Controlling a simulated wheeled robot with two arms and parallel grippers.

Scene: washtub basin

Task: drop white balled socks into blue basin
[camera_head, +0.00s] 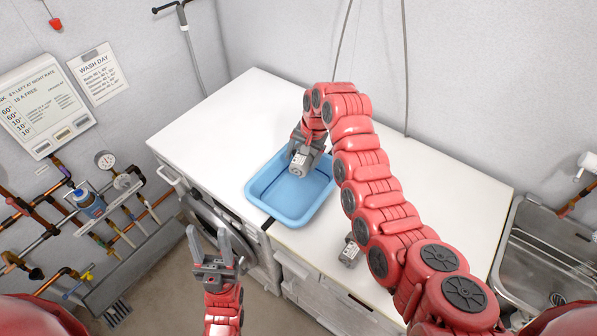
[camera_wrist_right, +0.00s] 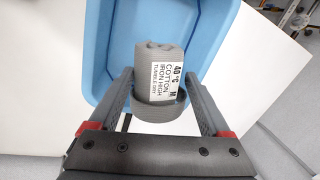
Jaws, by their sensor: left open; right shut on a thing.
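The blue basin (camera_head: 271,210) sits on the white counter, and its rim and wall also show in the right wrist view (camera_wrist_right: 105,45). My right gripper (camera_head: 303,150) is shut on a grey, not white, sock roll (camera_wrist_right: 153,80) with a white care label, which also shows in the head view (camera_head: 299,160). The roll is over the basin; its height above the basin floor is hard to tell. My left gripper (camera_head: 208,237) is open and empty, in front of the counter, apart from the basin.
A small grey labelled object (camera_head: 350,252) lies on the counter beside my right arm, partly hidden. A metal sink (camera_head: 545,255) is at the right. Pipes and a gauge (camera_head: 105,160) line the left wall. The counter behind the basin is clear.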

